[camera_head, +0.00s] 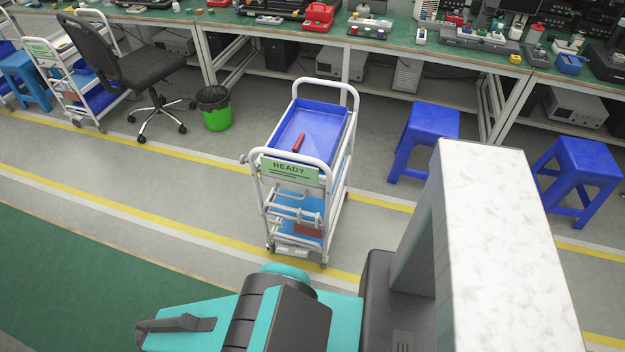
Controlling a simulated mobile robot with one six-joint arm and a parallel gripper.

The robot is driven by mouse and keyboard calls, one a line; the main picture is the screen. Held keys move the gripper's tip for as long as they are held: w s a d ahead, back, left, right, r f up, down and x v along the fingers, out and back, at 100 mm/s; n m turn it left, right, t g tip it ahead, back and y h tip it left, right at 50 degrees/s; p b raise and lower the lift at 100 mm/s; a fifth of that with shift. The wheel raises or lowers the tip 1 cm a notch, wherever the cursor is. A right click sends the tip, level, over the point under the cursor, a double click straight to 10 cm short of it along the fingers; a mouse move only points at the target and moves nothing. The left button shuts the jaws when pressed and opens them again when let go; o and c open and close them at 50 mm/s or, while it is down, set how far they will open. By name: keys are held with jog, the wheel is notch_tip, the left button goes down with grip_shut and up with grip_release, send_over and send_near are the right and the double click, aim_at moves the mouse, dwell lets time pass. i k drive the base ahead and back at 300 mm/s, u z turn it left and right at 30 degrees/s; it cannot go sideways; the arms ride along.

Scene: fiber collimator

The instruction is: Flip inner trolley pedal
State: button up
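A white trolley (258,205) with a green READY sign (290,170) stands upright on the grey floor ahead of me. At the foot of its near end are two small pale pedal-like plates, a left one (282,249) and a right one (301,254), side by side near the castors. They are too small to tell whether each is up or down. My teal and dark arm is folded in the foreground, well apart from the trolley. A dark bent part at its left end may be my gripper (176,324); its fingers cannot be made out. Nothing touches the pedals.
The trolley's blue top tray (322,128) holds a red object (298,143). Blue stools (425,122) (582,160) stand to the right. A green bin (216,118) and a black chair (150,66) stand left. Workbenches (400,40) line the back. Floor around the trolley is clear.

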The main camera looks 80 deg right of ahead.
aim_at(294, 251)
jog(key=z, duration=0.05)
jog(key=k, duration=1.75)
jog(key=z, duration=4.15)
jog(key=i, duration=0.1)
jog(key=u, duration=2.6)
jog(key=i, duration=1)
